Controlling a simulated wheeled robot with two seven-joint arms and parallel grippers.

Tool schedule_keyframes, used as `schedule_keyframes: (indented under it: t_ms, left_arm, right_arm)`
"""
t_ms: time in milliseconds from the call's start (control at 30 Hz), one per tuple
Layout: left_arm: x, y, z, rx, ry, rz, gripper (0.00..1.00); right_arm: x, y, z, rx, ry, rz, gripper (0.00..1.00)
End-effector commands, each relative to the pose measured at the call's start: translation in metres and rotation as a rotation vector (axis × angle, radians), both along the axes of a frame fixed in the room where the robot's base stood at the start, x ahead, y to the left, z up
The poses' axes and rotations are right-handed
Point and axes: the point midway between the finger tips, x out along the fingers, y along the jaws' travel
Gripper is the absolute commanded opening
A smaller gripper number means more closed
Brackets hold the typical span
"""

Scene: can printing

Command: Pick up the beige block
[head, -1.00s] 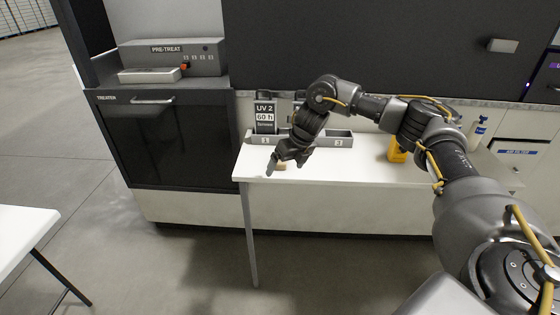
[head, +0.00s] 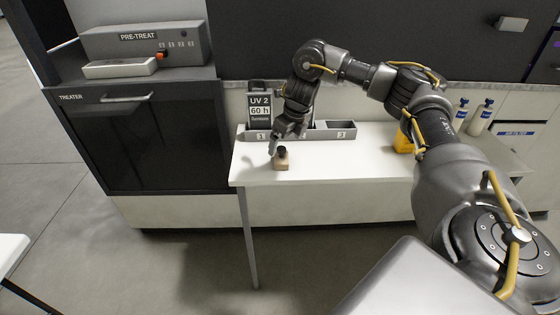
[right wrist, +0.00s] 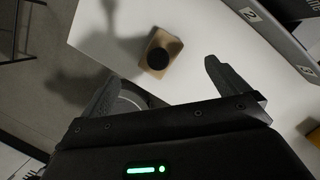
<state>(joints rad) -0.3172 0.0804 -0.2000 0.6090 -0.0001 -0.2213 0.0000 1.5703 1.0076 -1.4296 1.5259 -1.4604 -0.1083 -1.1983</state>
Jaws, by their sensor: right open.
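The beige block (head: 281,164) sits on the white table (head: 330,170) near its left front part. A round black piece is on its top. In the right wrist view the block (right wrist: 173,45) lies on the white surface, ahead of and between the two spread fingers. My right gripper (head: 277,148) is open and just above and behind the block in the head view; it also shows in the right wrist view (right wrist: 165,80). The block is apart from both fingers there. My left gripper is not in view.
A grey tray with numbered slots (head: 340,131) stands along the back of the table, holding a UV 2 card (head: 260,108). A yellow object (head: 403,142) and white bottles (head: 480,118) are to the right. The treater cabinet (head: 150,140) stands left. The table front is clear.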

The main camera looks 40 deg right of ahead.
Motion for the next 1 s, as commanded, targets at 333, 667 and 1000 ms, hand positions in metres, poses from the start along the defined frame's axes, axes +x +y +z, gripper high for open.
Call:
schedule_keyframes:
  t_ms: [333, 667, 1000]
  left_arm:
    - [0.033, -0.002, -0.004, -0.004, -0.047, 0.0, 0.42]
    - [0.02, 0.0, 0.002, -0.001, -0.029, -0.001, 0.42]
    - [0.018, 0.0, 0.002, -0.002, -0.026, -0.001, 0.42]
  right_arm:
    - [0.007, 0.003, -0.019, 0.001, 0.0, 0.003, 0.99]
    - [0.017, 0.003, -0.06, 0.001, 0.003, 0.003, 0.99]
    - [0.02, 0.003, -0.067, 0.001, 0.0, 0.004, 0.98]
